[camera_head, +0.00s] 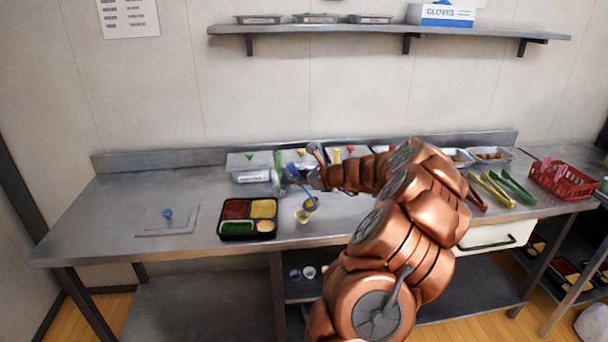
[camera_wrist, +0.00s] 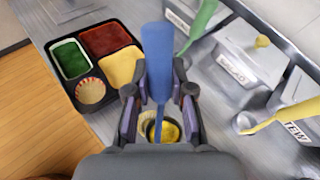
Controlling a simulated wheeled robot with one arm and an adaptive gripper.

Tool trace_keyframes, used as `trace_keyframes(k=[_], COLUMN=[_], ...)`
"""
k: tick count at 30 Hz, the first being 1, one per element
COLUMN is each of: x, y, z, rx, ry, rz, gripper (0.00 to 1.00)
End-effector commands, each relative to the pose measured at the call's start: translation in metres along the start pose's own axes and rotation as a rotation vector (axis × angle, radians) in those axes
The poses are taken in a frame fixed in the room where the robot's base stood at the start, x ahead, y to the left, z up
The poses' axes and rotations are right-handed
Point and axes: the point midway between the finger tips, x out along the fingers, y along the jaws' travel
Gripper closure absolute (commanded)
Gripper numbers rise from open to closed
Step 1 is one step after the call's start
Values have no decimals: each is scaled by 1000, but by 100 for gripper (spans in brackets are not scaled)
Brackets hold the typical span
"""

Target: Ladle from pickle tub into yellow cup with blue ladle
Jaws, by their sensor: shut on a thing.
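My gripper (camera_head: 304,176) is shut on the handle of the blue ladle (camera_wrist: 157,60), above the front half of the counter. The ladle points down, and its bowl (camera_head: 310,204) holds something yellow, also seen in the wrist view. A small pale cup (camera_head: 302,216) stands on the counter just below and beside the bowl; in the wrist view its rim is partly hidden behind the bowl. I cannot tell whether bowl and cup touch. Lidded tubs stand along the back, one (camera_wrist: 238,66) with a partly readable label; I cannot tell which is the pickle tub.
A black bento tray (camera_head: 222,235) with red, yellow and green fillings and a small cup sits left of the ladle. Tongs (camera_head: 497,190) and a red basket (camera_head: 566,181) are at right. The counter's left end is clear.

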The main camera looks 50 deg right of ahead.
Motion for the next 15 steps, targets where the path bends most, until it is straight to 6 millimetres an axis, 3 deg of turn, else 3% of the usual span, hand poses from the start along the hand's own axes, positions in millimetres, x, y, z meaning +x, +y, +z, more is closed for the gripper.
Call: trace_keyframes(k=[15], x=[31], y=[18], z=[-2], rx=[-156], ry=[270], rz=[2], gripper=[100])
